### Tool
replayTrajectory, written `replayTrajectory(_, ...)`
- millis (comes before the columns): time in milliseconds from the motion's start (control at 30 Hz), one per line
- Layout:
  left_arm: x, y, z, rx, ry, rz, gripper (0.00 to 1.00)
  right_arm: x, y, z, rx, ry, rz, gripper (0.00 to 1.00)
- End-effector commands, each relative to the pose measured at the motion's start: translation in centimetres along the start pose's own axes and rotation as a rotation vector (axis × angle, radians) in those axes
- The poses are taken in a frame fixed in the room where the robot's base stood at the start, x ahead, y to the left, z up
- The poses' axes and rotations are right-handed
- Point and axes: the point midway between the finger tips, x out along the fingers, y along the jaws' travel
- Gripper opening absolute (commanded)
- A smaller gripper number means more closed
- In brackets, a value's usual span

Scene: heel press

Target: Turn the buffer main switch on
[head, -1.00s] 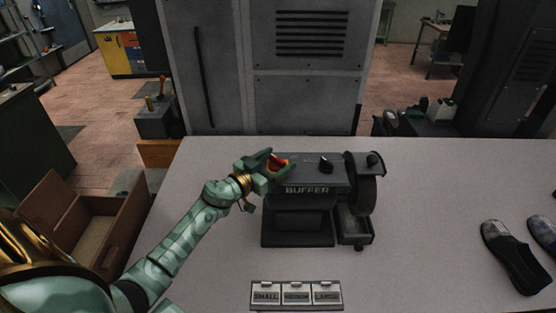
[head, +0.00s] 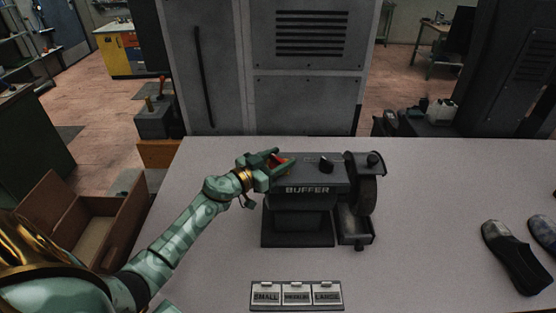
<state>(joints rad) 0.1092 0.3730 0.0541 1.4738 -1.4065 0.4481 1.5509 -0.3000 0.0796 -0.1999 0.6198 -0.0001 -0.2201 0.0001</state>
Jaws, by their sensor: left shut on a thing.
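The dark buffer machine (head: 307,190) stands on the grey table, with its name in pale letters on the front. The red main switch (head: 281,160) is on the left part of its top, partly hidden between the fingers of my left gripper (head: 279,163). The left gripper is shut on this switch, its arm reaching in from the lower left. Whether the switch is on or off cannot be made out. My right gripper is out of view.
The buffing wheel (head: 367,188) and a small tray (head: 355,230) are at the machine's right side. A plate with SMALL, MEDIUM and LARGE labels (head: 296,284) lies in front. Dark shoes (head: 513,258) lie at the right. Table space between shoes and machine is clear.

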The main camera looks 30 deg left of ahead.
Motion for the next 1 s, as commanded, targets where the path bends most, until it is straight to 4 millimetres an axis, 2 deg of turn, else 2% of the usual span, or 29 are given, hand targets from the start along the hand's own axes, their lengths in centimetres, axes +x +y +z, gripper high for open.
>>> replayTrajectory(367, 0.0, -0.3, 0.3, 0.005, -0.002, 0.277, 0.28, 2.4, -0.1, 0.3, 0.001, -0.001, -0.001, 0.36)
replayTrajectory(800, 0.0, -0.2, 0.6, 0.003, 0.0, 0.599, 0.28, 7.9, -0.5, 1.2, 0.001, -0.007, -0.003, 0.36)
replayTrajectory(1000, 0.0, -0.2, 0.4, 0.002, -0.001, 0.679, 0.28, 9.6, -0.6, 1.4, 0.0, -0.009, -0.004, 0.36)
